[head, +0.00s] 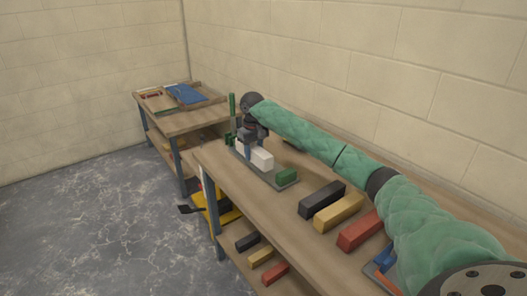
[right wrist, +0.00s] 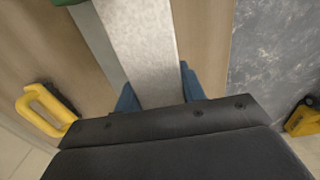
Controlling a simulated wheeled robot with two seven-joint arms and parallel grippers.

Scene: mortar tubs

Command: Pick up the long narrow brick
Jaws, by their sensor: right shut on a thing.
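My right gripper (head: 249,151) is at the far part of the long table, over a grey tray (head: 284,184). Its blue fingers are shut on a white brick (head: 263,160). In the right wrist view the fingers (right wrist: 160,88) stand on either side of this long, pale brick (right wrist: 142,40), which runs away from the gripper. The gripper hides part of the brick, and I cannot tell whether it touches the tray. A black brick (head: 322,199), a yellow brick (head: 339,213) and a red brick (head: 360,231) lie nearer on the table. My left gripper is not in view.
A tall green piece (head: 232,105) stands beyond the gripper. More bricks (head: 261,257) lie on the lower shelf. A second table (head: 184,119) holds a blue item (head: 186,94). A wall runs along the right.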

